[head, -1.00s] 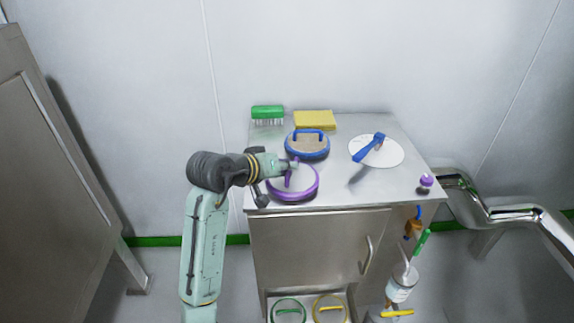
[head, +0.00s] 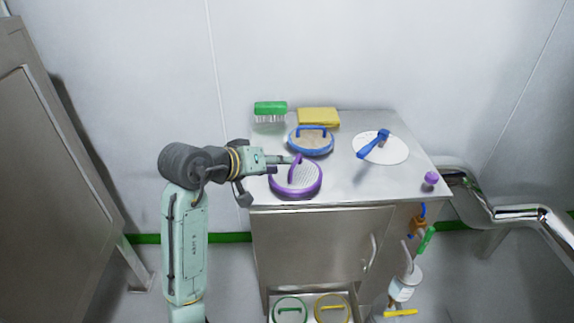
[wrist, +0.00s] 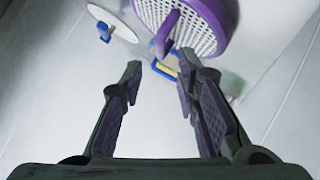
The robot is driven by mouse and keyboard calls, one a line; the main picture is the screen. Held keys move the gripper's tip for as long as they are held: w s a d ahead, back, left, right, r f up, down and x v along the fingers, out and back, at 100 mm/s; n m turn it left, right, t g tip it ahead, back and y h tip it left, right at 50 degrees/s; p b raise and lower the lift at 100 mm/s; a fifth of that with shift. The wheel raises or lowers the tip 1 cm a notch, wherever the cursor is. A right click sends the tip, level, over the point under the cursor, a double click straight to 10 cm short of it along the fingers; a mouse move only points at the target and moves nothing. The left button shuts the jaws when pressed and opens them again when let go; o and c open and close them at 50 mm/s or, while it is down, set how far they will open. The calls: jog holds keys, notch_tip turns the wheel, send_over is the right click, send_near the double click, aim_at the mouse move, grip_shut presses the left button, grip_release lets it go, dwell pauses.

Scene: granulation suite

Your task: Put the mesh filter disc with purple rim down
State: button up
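The mesh filter disc with purple rim (head: 311,184) appears to lie flat on the cabinet top (head: 350,190), near its front left corner. Its upright purple handle (head: 294,170) stands across the middle. In the wrist view, the disc's mesh and rim (wrist: 213,18) fill the upper right, with the handle (wrist: 166,34) just beyond the fingertips. My gripper (wrist: 162,65) is open, with clear space between its fingers. In the head view, my gripper (head: 288,160) is at the left of the handle. Any slight contact with it cannot be made out.
A blue-rimmed disc (head: 310,150) sits right behind the purple one. A green brush (head: 270,108) and yellow sponge (head: 318,116) stand at the back. A white disc with blue handle (head: 397,150) and a purple knob (head: 431,178) are to the right. Front middle is clear.

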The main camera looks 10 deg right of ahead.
jog(key=v, duration=0.6)
jog(key=shift+b, duration=0.4)
jog(key=shift+a+r, duration=0.1)
